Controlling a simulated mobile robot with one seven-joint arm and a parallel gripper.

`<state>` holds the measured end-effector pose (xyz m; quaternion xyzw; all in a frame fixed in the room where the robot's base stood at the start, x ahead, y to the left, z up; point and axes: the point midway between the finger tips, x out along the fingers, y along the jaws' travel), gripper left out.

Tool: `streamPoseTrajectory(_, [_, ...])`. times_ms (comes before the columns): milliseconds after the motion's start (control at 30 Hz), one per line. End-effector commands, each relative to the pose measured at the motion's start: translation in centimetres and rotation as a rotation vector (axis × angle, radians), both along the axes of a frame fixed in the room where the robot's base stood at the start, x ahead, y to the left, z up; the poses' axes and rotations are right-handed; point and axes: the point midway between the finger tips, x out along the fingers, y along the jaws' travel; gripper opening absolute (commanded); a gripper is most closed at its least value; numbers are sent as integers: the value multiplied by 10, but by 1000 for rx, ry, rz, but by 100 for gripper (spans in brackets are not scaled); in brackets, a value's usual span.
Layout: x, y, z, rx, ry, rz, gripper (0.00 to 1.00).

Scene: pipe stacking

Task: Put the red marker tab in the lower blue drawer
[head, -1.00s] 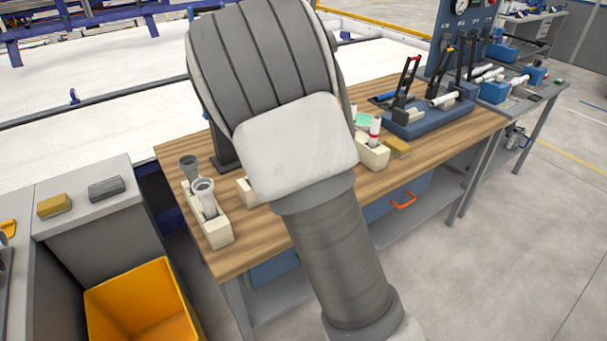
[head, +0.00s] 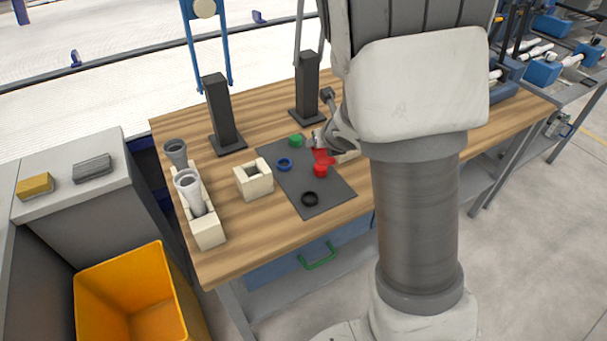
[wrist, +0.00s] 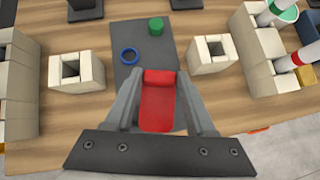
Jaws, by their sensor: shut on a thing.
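The red marker tab (wrist: 157,110) is between the fingers of my gripper (wrist: 161,84) in the wrist view, with a rounded red end toward the fingertips. My gripper is shut on it. In the head view the red tab (head: 321,169) shows at the dark mat, below my gripper (head: 321,148); whether it touches the mat I cannot tell. A blue drawer front (head: 345,234) with a green handle (head: 318,258) is under the bench and looks shut. My arm hides the bench's right part, and I cannot make out which drawer is the lower one.
The dark mat (head: 334,198) also holds a green cap (head: 296,140), a blue ring (head: 284,164) and a black ring (head: 310,198). A cream block holder (head: 253,182) stands left of it. Black posts (head: 220,115) rise behind. A yellow bin (head: 130,305) stands at front left.

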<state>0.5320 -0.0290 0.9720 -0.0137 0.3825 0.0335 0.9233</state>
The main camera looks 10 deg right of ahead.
Motion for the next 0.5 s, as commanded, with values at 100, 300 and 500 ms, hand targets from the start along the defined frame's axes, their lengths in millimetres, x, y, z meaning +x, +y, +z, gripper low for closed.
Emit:
streamPoseTrajectory(100, [-20,-16,-7,2,-8,40,2])
streamPoseTrajectory(300, [-55,-32,-10,0,-6,110,2])
streamPoseTrajectory(500, [-96,-45,-18,1,-4,182,2])
